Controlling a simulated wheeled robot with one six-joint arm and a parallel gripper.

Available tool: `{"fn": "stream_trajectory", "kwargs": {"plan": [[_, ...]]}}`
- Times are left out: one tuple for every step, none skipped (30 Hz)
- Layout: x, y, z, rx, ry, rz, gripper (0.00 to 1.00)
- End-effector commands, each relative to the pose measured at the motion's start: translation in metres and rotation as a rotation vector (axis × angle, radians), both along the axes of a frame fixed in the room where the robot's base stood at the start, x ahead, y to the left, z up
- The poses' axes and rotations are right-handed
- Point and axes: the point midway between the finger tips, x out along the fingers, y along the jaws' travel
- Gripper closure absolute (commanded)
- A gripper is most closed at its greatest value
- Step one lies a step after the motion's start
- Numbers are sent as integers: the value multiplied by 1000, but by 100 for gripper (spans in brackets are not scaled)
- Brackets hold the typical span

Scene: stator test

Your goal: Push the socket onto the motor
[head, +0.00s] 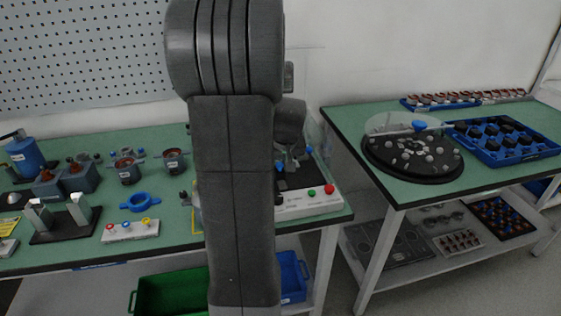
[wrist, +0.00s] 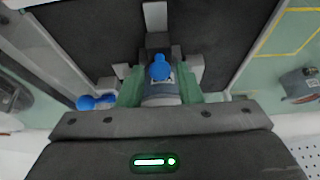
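In the wrist view a grey cylindrical body, probably the motor (wrist: 161,92), sits over the dark top of the test unit. A blue round-ended part, possibly the socket (wrist: 160,68), is at its far end; I cannot tell whether the two are joined. My gripper (wrist: 160,88) has a green finger on each side of the grey body, very close to it. Whether the fingers press on it is not clear. In the head view my gripper (head: 291,158) is low over the test unit (head: 305,203), mostly hidden behind my arm.
A blue handle (wrist: 95,102) lies left of my gripper in the wrist view. More motor parts (head: 127,170), a blue ring (head: 140,201) and a button box (head: 131,230) stand on the green bench. A second table holds a round dial feeder (head: 385,172) and a blue tray (head: 537,153).

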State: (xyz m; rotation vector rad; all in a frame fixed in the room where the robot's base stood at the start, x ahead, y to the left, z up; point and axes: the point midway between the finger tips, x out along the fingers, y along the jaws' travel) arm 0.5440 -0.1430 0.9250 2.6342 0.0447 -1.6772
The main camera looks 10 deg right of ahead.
Motion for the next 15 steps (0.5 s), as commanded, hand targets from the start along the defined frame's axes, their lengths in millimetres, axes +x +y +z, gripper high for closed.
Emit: {"fn": "stream_trajectory", "kwargs": {"plan": [[0, 0, 0, 0, 0, 0, 68], [0, 0, 0, 0, 0, 0, 68], [0, 0, 0, 0, 0, 0, 68], [0, 0, 0, 0, 0, 0, 68], [0, 0, 1, 0, 0, 0, 68], [-1, 0, 2, 0, 0, 0, 68], [-1, 0, 4, 0, 0, 0, 68], [-2, 0, 6, 0, 0, 0, 68], [-3, 0, 9, 0, -1, 0, 68], [-4, 0, 11, 0, -1, 0, 68], [-5, 0, 14, 0, -1, 0, 68], [-7, 0, 18, 0, -1, 0, 68], [-8, 0, 21, 0, -1, 0, 68], [-10, 0, 23, 0, 0, 0, 68], [-11, 0, 27, 0, 0, 0, 68]]}}
